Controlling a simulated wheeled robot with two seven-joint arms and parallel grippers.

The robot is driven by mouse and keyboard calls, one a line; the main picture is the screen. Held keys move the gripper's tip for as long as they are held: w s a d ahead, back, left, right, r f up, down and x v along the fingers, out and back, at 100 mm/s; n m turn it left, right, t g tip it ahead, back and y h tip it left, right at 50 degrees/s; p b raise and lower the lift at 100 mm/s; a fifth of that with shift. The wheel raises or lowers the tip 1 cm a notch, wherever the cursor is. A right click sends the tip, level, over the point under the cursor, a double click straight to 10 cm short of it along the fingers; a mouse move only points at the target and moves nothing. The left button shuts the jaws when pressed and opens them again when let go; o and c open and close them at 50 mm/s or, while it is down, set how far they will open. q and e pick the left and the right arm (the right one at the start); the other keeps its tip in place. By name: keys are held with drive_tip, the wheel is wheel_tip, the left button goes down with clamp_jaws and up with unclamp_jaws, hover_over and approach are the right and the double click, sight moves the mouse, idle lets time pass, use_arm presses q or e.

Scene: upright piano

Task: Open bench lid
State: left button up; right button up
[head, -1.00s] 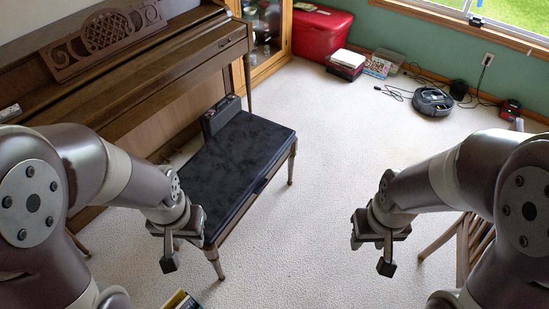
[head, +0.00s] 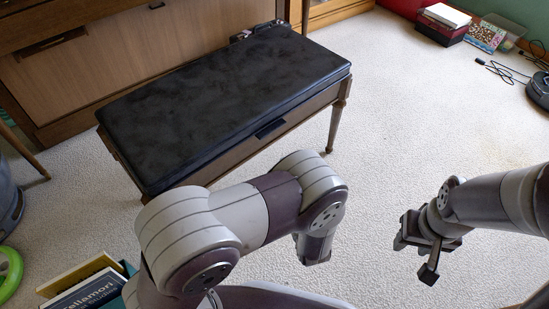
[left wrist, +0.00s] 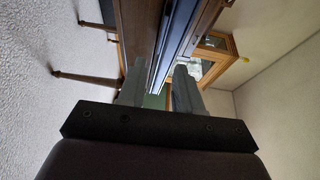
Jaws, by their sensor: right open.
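The piano bench has a black padded lid (head: 225,95) that lies closed on its wooden frame (head: 300,117). A small dark tab (head: 270,130) shows on the front side under the lid's edge.
The upright piano (head: 120,65) stands behind the bench. Several books (head: 85,285) and a green ring (head: 10,275) are at the lower left. A robot vacuum (head: 540,90) and cables lie at the upper right. The carpet (head: 420,130) right of the bench is clear.

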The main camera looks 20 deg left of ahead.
use_arm(q)
drive_tip(key=b, duration=0.6)
approach(270, 126)
drive_tip(key=x, duration=0.3)
drive_tip(key=f+x, duration=0.1)
drive_tip(key=x, duration=0.1)
drive_tip(key=shift+w, duration=0.35)
drive_tip(key=shift+w+a+r+b, duration=0.2)
drive_tip(key=shift+w+r+b, duration=0.1)
drive_tip(key=shift+w, duration=0.15)
clamp_jaws()
drive_tip(key=shift+f, duration=0.1)
